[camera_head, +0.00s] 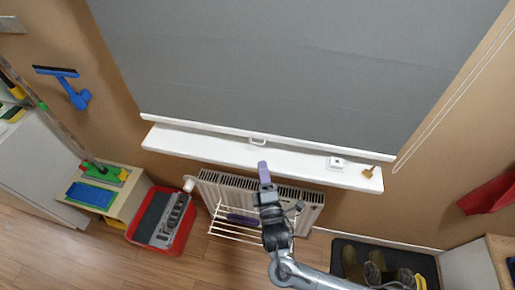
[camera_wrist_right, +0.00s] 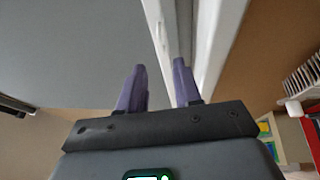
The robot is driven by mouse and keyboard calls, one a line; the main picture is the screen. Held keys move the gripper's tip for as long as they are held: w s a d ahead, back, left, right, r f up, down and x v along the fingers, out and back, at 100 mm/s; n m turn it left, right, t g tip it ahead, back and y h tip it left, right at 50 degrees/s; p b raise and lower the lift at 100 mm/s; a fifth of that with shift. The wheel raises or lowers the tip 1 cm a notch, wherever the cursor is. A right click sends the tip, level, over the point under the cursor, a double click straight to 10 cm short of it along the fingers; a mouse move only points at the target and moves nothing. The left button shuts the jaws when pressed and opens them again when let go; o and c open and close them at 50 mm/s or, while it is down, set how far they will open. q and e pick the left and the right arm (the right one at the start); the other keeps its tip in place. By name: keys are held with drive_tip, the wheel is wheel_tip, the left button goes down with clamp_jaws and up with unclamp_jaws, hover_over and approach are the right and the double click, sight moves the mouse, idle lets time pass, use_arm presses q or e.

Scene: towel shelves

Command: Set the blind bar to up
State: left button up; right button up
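The blind bar (camera_head: 205,125) is a white strip along the bottom of the lowered grey blind (camera_head: 290,60). My right gripper (camera_head: 263,170) is just below the handle in the head view, in front of the sill. In the wrist view its purple fingers (camera_wrist_right: 159,66) are apart with nothing held between them. The blind bar (camera_wrist_right: 157,28) runs up from near the fingertips there; contact cannot be told. My left gripper is not in view.
A small white box (camera_head: 336,162) and a brass-coloured item (camera_head: 368,172) stand on the sill's right end. A radiator (camera_head: 212,188) with a wire rack (camera_head: 222,233) is below. A cord (camera_head: 440,115) hangs at the right. A red crate (camera_head: 134,232) stands lower left.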

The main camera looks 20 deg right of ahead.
drive_tip(key=x, duration=0.9)
clamp_jaws()
idle(1.4)
